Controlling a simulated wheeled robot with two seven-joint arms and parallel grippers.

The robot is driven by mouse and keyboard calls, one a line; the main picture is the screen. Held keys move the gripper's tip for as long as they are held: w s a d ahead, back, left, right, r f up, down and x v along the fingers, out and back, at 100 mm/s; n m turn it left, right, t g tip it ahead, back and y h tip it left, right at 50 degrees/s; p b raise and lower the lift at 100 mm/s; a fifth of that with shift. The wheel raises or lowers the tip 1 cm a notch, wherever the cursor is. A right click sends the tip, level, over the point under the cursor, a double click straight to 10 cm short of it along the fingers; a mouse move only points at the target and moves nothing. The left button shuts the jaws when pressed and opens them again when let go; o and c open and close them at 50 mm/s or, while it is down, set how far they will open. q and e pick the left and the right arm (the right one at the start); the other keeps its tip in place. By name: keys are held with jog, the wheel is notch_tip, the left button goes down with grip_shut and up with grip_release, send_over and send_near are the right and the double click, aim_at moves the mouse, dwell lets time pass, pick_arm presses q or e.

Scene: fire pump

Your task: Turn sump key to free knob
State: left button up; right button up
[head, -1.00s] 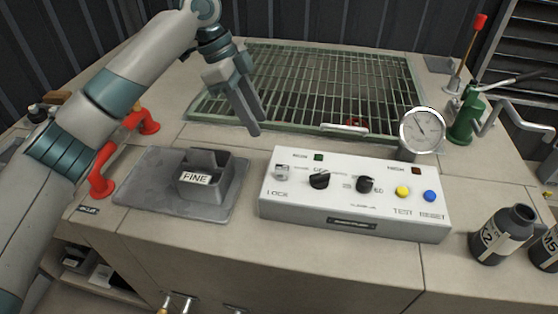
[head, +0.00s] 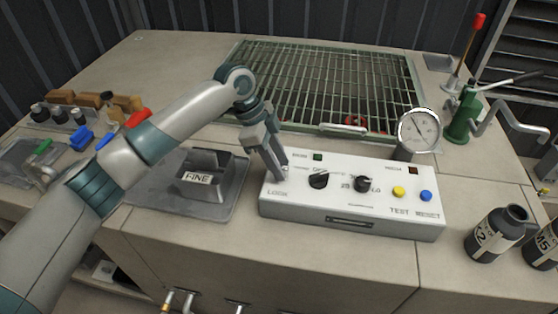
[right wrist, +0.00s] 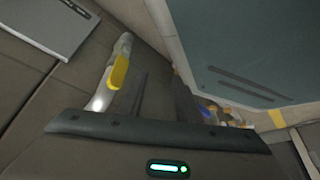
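The white control box (head: 350,222) stands on the bench with two black knobs, a left one (head: 318,180) and a right one (head: 362,185). The sump key's lock sits at the box's left end above the "LOCK" label; my left gripper (head: 282,174) covers it in the head view. The left fingertips are at the key, pointing down, close together; whether they grip it is hidden. My right gripper (right wrist: 162,95) shows in the right wrist view with its dark fingers apart and nothing clear between them.
A "FINE" block (head: 205,178) on a grey tray stands left of the box. A green-framed grate (head: 320,85) lies behind it. A gauge (head: 418,130) and dark bottles (head: 495,235) are at right. A yellow-marked lever (right wrist: 118,72) is near my right gripper.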

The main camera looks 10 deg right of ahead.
jog(key=shift+w, duration=0.1)
pick_arm(q)
jog(key=c, duration=0.8)
grip_shut()
pick_arm(e)
jog(key=shift+w+a, duration=0.1)
jog(key=shift+w, duration=0.05)
jog(key=shift+r, duration=0.1)
